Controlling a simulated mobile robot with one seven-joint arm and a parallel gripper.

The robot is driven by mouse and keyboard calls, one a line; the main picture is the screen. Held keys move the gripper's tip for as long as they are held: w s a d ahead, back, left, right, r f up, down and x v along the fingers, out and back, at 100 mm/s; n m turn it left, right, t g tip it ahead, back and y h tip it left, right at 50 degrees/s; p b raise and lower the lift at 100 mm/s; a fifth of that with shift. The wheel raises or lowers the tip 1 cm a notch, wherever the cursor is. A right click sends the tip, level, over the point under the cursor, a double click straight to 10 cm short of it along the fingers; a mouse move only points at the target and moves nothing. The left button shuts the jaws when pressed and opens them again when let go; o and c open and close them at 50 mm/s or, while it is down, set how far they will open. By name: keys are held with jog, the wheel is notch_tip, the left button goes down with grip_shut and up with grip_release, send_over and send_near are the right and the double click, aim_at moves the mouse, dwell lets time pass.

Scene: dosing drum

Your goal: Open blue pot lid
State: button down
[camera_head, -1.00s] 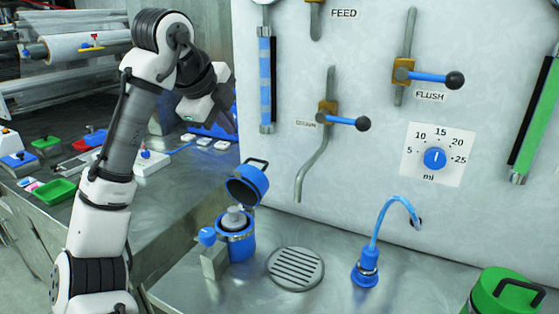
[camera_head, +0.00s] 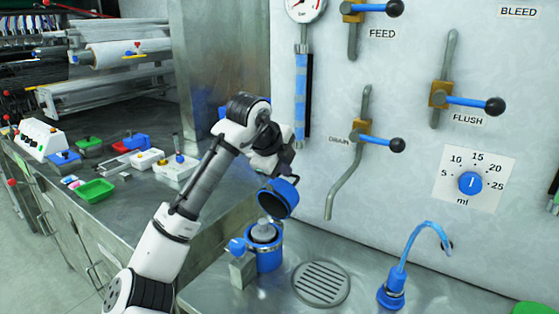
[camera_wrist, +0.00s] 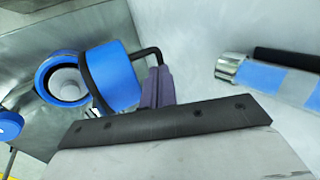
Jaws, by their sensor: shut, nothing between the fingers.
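The blue pot (camera_head: 266,257) stands on the steel counter with its lid (camera_head: 279,199) tilted up and back. The pot's mouth is uncovered and a grey knob-like piece (camera_head: 263,232) shows in it. In the wrist view the pot (camera_wrist: 62,82) is at the left, and the lid (camera_wrist: 118,76) with its black handle (camera_wrist: 146,54) is beside it. My gripper (camera_wrist: 157,85) is shut and empty, its fingers close to the lid's handle; I cannot tell whether they touch. In the head view, my gripper is just above the lid, partly hidden by the wrist.
A grey block with a blue knob (camera_head: 237,246) stands left of the pot. A round drain grate (camera_head: 321,284) and a blue spout (camera_head: 392,290) are to the right. The wall panel with the drain lever (camera_head: 382,142) rises behind.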

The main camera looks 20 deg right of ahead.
jog(key=shift+d, duration=0.1)
jog(key=shift+w+d+f+p, duration=0.2)
jog(key=shift+w+d+p, duration=0.15)
jog(key=shift+d+p, duration=0.15)
jog(key=shift+w+d+f+p, duration=0.15)
jog(key=shift+w+d+p, duration=0.25)
jog(key=shift+p, duration=0.1)
jog(key=shift+w+d+f, duration=0.15)
jog(key=shift+f, duration=0.1)
jog(key=shift+r, duration=0.1)
